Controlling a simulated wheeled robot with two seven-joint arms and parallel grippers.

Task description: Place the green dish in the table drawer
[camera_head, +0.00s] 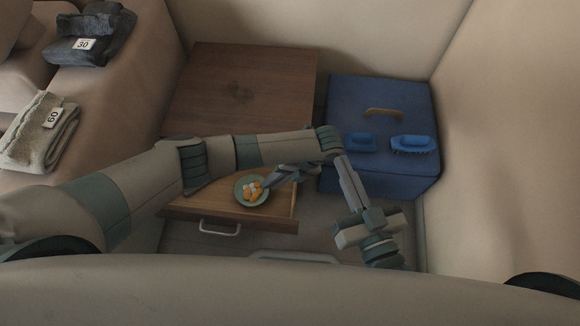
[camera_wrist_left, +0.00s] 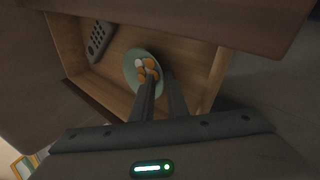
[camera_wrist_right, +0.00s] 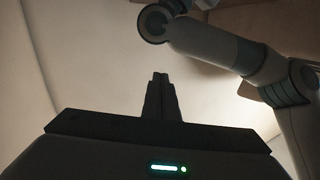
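The green dish (camera_head: 249,190) is a small round plate bearing several orange and white pieces of food. It is at the open table drawer (camera_head: 190,211), within its outline, and shows over the drawer floor in the left wrist view (camera_wrist_left: 133,66). I cannot tell whether it touches the floor. My left gripper (camera_head: 268,185) has its fingers on either side of the dish's right rim and looks shut on it, with a narrow gap between the fingers. My right gripper (camera_head: 342,160) is shut and empty, right of the drawer; its fingers meet in the right wrist view (camera_wrist_right: 160,76).
The brown table (camera_head: 245,85) stands behind the drawer. A grey remote-like object (camera_wrist_left: 99,40) lies in the drawer.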

